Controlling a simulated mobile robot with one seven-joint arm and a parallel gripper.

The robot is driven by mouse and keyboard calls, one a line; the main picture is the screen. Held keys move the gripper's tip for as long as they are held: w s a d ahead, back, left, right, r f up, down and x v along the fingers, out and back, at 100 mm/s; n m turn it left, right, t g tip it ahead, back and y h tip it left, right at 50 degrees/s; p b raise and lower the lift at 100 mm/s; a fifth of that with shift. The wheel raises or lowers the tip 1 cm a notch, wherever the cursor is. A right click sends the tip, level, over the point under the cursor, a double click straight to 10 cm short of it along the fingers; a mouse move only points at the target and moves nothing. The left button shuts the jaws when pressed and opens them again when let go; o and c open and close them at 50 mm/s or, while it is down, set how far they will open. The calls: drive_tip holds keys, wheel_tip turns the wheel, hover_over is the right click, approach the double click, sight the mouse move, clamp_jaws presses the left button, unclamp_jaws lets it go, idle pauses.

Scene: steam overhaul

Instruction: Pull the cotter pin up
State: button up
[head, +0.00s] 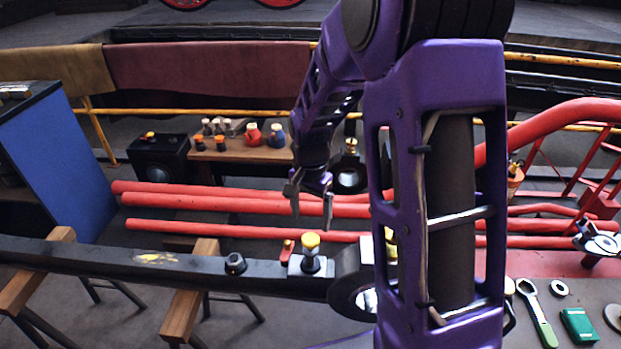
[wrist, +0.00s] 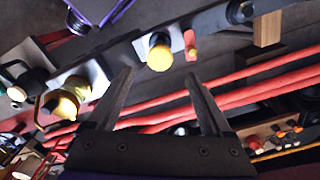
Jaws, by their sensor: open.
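My gripper (head: 311,207) is open and empty, with its fingers pointing down over the dark rod. In the head view a yellow-topped pin (head: 310,243) stands upright on a pale block on this rod, just below the fingertips. I cannot tell for sure whether it is the cotter pin. In the wrist view the yellow top (wrist: 159,57) lies ahead of the open fingers (wrist: 158,80), roughly in line with the gap between them, apart from both. A small red piece (head: 287,249) is beside the block; it also shows in the wrist view (wrist: 190,44).
The dark rod (head: 130,262) rests on wooden-topped trestles (head: 193,295). Long red pipes (head: 220,203) run behind it. A small wooden table (head: 235,153) with coloured knobs stands further back. My arm hides part of the rod's round end (head: 345,297). A green-handled wrench (head: 540,318) lies right.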

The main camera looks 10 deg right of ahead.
wheel_tip(320, 180, up, 11)
drive_tip(key=p, duration=0.1)
drive_tip(key=shift+r, duration=0.15)
idle(0.3)
